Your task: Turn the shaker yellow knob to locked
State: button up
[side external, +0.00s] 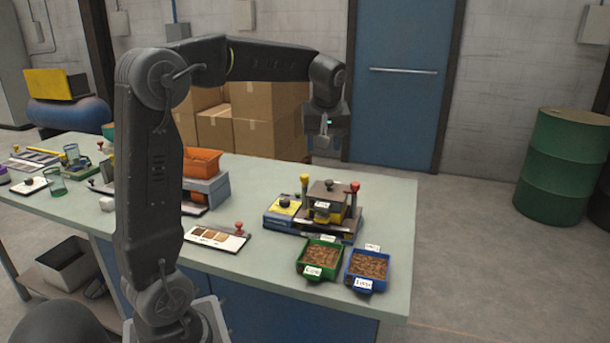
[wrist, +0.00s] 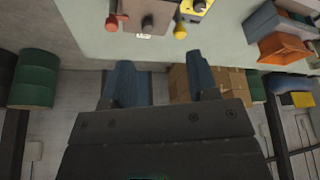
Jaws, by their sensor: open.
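A yellow knob (side external: 304,180) stands at the back left of a dark machine (side external: 326,211) on the bench, probably the shaker. The knob also shows in the wrist view (wrist: 180,30), beyond the fingers and slightly right of their middle. Its lock position and any markings are too small to read. A red knob (side external: 354,187) stands on the machine's right side. My gripper (side external: 322,142) hangs behind and well above the machine, apart from everything. In the wrist view my gripper (wrist: 160,62) shows two blue-grey fingers spread apart with nothing between them.
A yellow-topped unit with a black knob (side external: 284,202) adjoins the machine on the left. Green (side external: 303,268) and blue (side external: 352,282) trays of brown pieces stand in front. An orange bin (side external: 202,160) is further left. The bench's right end (side external: 396,220) is clear.

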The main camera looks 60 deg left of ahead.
aim_at(305, 175)
jog(key=w+a+f+n+g, duration=0.2)
jog(key=a+n, duration=0.2)
jog(key=a, duration=0.5)
jog(key=shift+y, duration=0.3)
jog(key=x, duration=1.4)
jog(key=shift+w+a, duration=0.2)
jog(key=shift+w, duration=0.2)
jog(key=c, duration=0.9)
